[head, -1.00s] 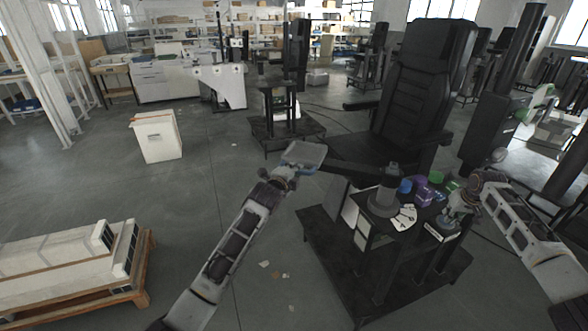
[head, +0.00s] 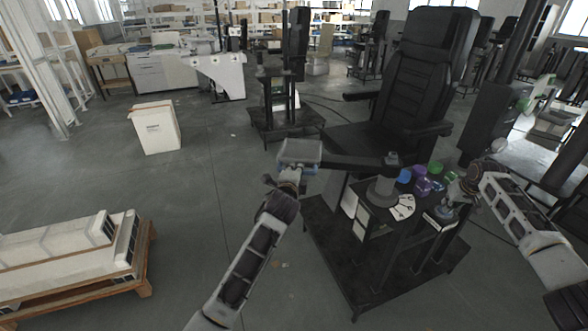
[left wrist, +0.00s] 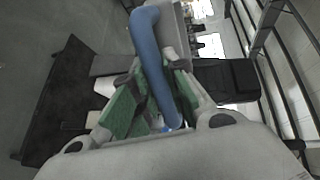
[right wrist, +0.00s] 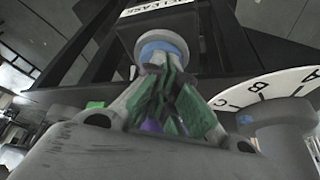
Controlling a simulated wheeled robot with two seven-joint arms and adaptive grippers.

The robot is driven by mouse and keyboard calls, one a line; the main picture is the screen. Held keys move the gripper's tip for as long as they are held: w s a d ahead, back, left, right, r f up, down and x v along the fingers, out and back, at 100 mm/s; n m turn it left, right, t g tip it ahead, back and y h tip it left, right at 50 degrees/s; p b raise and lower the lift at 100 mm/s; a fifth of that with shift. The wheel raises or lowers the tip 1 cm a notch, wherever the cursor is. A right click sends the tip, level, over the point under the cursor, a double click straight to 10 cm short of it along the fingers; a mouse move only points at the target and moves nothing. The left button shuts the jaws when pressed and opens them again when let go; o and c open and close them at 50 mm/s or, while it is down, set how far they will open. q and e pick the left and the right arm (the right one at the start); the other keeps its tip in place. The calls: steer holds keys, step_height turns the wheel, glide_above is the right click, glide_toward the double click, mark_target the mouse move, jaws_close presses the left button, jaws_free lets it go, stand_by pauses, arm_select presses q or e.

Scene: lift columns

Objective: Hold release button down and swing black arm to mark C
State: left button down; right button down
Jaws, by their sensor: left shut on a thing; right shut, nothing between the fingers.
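The black arm (head: 350,161) reaches left from a grey post on the black stand, with a grey box-like piece (head: 300,149) at its end. My left gripper (head: 292,176) is at that end, shut on the blue handle (left wrist: 150,55), which shows between its fingers in the left wrist view. The white dial (head: 402,207) lies by the post's foot; letters B and C show on it in the right wrist view (right wrist: 265,92). My right gripper (right wrist: 165,75) is shut and empty, its fingertips at the round blue release button (right wrist: 160,46) under the RELEASE label (right wrist: 158,8). Contact is hard to tell.
Blue, purple and green items (head: 424,180) sit on the stand top between the post and my right gripper. A black chair (head: 405,85) stands close behind. A loaded pallet (head: 75,280) is at lower left, a white bin (head: 155,128) beyond it.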

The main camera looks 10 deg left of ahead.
arm_select(q)
steer(key=shift+s+d+f, duration=0.3)
steer(key=shift+f, duration=0.05)
arm_select(e)
steer(key=shift+f, duration=0.1)
arm_select(q)
steer(key=shift+f, duration=0.1)
arm_select(e)
steer(key=shift+w+f, duration=0.15)
arm_select(q)
steer(key=c, duration=1.5)
jaws_free()
steer(key=shift+s, duration=0.15)
arm_select(e)
steer(key=shift+d, duration=0.1)
arm_select(q)
steer(key=shift+o, duration=0.4)
steer(key=shift+r+y, duration=0.3)
arm_select(e)
steer(key=shift+s, duration=0.2)
arm_select(q)
steer(key=shift+s+r, duration=0.1)
steer(key=v, duration=1.2)
arm_select(e)
steer(key=shift+w, duration=0.1)
